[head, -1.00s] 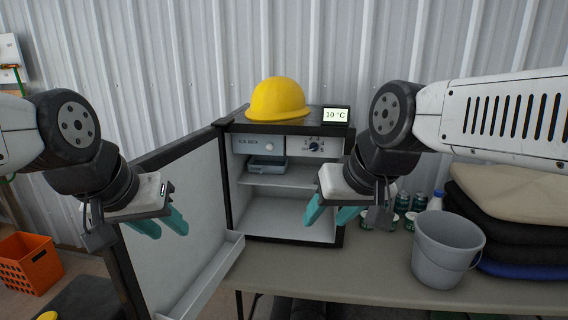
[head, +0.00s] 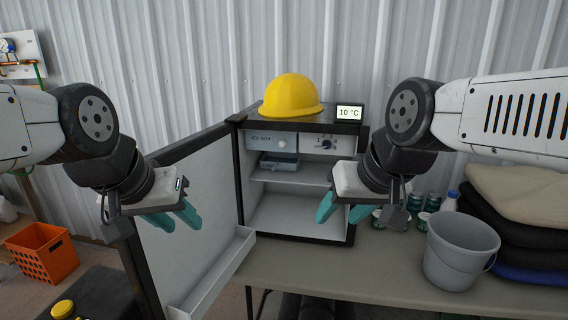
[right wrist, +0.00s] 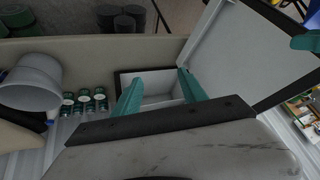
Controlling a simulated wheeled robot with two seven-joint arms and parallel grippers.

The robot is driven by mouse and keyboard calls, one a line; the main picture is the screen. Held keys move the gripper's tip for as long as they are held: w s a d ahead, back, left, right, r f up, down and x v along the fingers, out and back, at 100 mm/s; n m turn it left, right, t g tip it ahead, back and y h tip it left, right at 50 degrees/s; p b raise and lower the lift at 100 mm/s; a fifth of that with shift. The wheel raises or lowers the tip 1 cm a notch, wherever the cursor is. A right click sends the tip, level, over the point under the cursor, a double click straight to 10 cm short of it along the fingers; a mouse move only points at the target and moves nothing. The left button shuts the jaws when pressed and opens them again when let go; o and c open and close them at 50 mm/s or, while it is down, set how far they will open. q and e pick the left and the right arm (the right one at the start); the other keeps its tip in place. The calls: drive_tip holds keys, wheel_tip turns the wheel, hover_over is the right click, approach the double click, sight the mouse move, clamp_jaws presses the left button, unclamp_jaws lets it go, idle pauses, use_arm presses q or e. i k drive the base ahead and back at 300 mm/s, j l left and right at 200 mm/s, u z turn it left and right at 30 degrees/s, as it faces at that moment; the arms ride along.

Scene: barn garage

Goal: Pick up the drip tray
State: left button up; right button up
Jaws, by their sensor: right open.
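A small grey tray, which looks like the drip tray (head: 280,161), sits under the ice box (head: 268,143) in the upper part of an open mini fridge (head: 300,208). My right gripper (head: 341,212) is open and empty in front of the fridge's right side, lower than the tray and apart from it. In the right wrist view my right gripper (right wrist: 160,92) has its two teal fingers apart, with the white fridge interior beyond them. The tray cannot be made out there. My left gripper (head: 175,218) is open and empty in front of the open fridge door (head: 195,205).
A yellow hard hat (head: 291,96) and a 10 °C display (head: 349,113) are on the fridge. A grey bucket (head: 458,252), several green cans (head: 433,201) and folded cloths (head: 530,192) occupy the table's right side. An orange crate (head: 42,252) stands lower left.

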sight(278, 163)
drive_tip(key=z, duration=1.6)
drive_tip(key=u, duration=1.45)
drive_tip(key=i+l+u, duration=0.2)
drive_tip(key=l, duration=0.15)
drive_tip(key=i+l+u, duration=0.15)
drive_tip(key=l, duration=0.25)
drive_tip(key=l+u, duration=0.2)
drive_tip(key=l, duration=0.2)
drive_tip(key=i+l+u, duration=0.2)
drive_tip(key=l, duration=0.2)
drive_tip(key=k, duration=0.05)
